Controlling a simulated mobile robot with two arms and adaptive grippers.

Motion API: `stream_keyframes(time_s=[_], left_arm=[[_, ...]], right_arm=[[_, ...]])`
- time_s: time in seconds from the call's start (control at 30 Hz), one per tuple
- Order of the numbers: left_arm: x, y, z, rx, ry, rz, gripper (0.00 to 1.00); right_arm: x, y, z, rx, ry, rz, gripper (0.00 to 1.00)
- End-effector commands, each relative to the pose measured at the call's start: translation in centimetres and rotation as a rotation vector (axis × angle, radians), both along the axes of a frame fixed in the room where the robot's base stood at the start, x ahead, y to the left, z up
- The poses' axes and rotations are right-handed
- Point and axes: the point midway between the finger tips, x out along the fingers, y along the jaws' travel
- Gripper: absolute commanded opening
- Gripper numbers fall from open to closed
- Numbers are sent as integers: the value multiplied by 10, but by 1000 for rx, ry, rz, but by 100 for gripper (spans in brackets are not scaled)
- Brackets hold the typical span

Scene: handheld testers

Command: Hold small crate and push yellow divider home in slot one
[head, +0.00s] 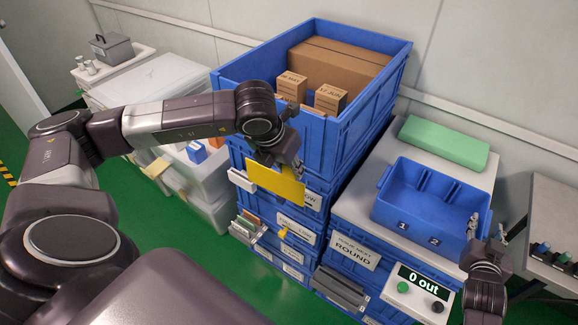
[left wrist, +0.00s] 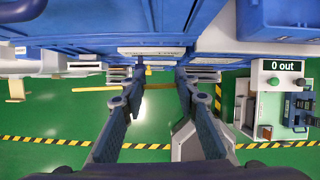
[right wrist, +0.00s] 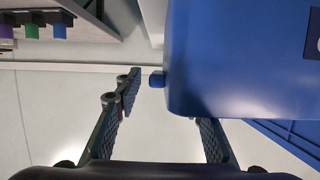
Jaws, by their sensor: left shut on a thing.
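The yellow divider (head: 275,184) is a flat panel held by my left gripper (head: 285,160) in front of the blue crate stack in the head view. In the left wrist view its thin yellow edge (left wrist: 158,87) shows by the fingertips (left wrist: 160,73). The small blue crate (head: 385,212), marked 1 and 2, stands on a light top at the right. My right gripper (head: 486,226) is open at its right wall, one finger appearing on either side of that wall. In the right wrist view the crate (right wrist: 235,60) hides the tip of one finger (right wrist: 165,105).
A large blue crate (head: 345,135) with cardboard boxes tops the stack beside the left gripper. A green block (head: 445,142) lies behind the small crate. A box reading "0 out" (head: 416,290) with green and black buttons sits in front. A side table (head: 555,225) stands at right.

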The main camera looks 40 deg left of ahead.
Motion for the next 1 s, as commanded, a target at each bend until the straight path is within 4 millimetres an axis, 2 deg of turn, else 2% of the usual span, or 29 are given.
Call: stream_keyframes(time_s=[0.23, 0.67, 1.0], left_arm=[[0, 0, 0, 0, -1, 0, 0], [0, 0, 0, 0, -1, 0, 0], [0, 0, 0, 0, -1, 0, 0]], right_arm=[[17, -1, -5, 0, 0, -1, 37], [21, 0, -6, -1, 0, -1, 37], [20, 0, -7, -1, 1, -1, 0]])
